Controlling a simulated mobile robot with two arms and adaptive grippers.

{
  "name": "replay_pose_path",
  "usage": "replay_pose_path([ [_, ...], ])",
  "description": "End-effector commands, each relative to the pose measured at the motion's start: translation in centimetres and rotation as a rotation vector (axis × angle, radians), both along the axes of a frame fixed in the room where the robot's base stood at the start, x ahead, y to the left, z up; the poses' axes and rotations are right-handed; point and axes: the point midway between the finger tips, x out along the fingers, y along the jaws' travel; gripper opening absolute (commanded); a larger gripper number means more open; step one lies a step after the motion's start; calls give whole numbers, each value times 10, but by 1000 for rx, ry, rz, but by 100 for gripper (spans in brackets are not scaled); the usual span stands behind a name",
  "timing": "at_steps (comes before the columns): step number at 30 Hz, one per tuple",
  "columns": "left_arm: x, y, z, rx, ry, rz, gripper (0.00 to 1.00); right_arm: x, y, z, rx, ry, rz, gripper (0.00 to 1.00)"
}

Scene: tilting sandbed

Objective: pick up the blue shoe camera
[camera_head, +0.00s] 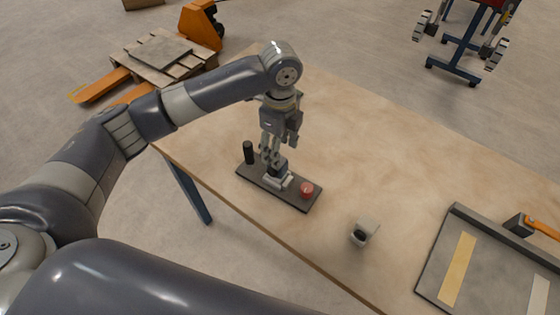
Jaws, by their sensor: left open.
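My left gripper (270,156) points down over a dark flat plate (300,199) on the table. It is open, with its fingertips close above or around a small dark block on a pale base (278,179) on that plate. I cannot tell whether they touch it. A black upright knob (249,152) and a red round button (306,189) sit on the same plate. A small pale grey object with a dark round front (365,232) stands apart on the table, to the right. No clearly blue camera shows, and I cannot tell which thing is it. My right gripper is out of view.
The wooden table (370,140) is mostly clear behind the plate. A grey tray (437,262) with pale strips lies at the right, with an orange-handled tool (519,226) at its far side. The table's near edge is close to the plate. A pallet jack (200,25) stands on the floor behind.

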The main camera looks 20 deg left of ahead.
Motion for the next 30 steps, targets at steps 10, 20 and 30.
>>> replay_pose_path([
  [10,0,1,-37,0,0,2,55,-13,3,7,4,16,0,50],
  [20,0,5,-80,0,-1,2,55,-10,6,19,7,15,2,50],
  [30,0,5,-84,-1,-3,1,41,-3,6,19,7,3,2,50],
])
